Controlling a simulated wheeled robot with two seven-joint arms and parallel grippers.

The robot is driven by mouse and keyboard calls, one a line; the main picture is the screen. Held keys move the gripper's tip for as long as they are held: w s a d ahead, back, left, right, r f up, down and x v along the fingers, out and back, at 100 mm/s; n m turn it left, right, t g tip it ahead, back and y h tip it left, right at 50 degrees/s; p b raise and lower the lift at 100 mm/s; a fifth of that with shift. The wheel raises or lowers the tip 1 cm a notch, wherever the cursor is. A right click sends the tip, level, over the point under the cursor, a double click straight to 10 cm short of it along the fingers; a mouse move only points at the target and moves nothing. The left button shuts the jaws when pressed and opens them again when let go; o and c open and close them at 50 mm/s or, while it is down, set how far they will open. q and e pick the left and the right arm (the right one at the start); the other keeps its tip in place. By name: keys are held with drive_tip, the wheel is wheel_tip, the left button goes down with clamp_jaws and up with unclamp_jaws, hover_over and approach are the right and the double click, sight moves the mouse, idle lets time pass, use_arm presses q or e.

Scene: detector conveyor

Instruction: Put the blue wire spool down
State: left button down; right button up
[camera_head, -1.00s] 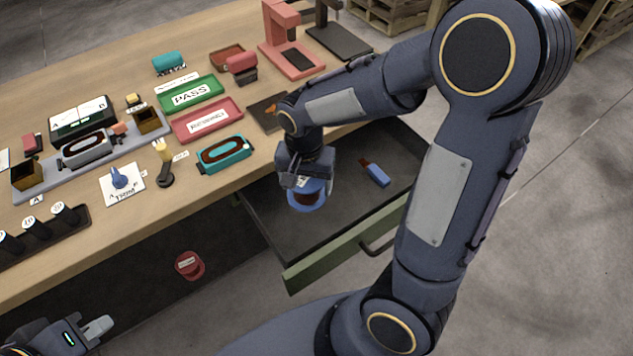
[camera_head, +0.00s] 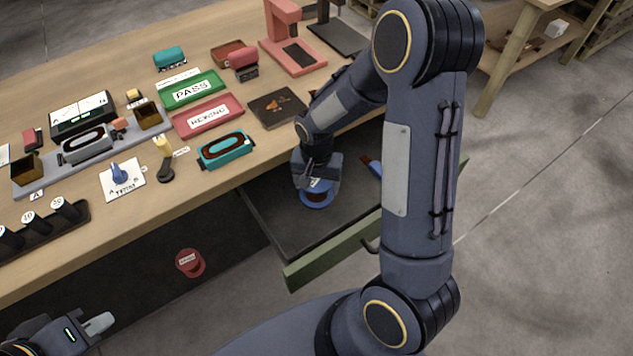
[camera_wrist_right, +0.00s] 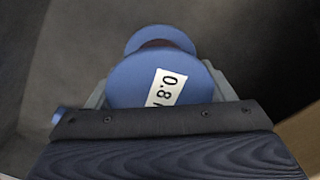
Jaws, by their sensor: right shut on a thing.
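The blue wire spool (camera_head: 318,199) is in my right gripper (camera_head: 317,182), inside or just over the open drawer (camera_head: 285,217) under the bench. In the right wrist view the spool (camera_wrist_right: 140,80) shows its blue flanges and a white label reading "0.8". My right gripper (camera_wrist_right: 160,100) is shut on it, with a jaw at each side. I cannot tell whether the spool touches the drawer floor. My left gripper (camera_head: 98,325) is at the lower left, away from the spool; its jaw opening is not clear.
A blue and red object (camera_head: 374,168) lies in the drawer, partly behind my right arm. A red spool (camera_head: 190,263) is below the bench, left of the drawer. The bench top (camera_head: 222,185) holds trays, a teal detector (camera_head: 226,150) and several tools. The drawer's green front (camera_head: 335,250) stands pulled out.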

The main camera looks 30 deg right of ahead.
drive_tip(key=shift+f, duration=0.15)
drive_tip(key=o, duration=1.4)
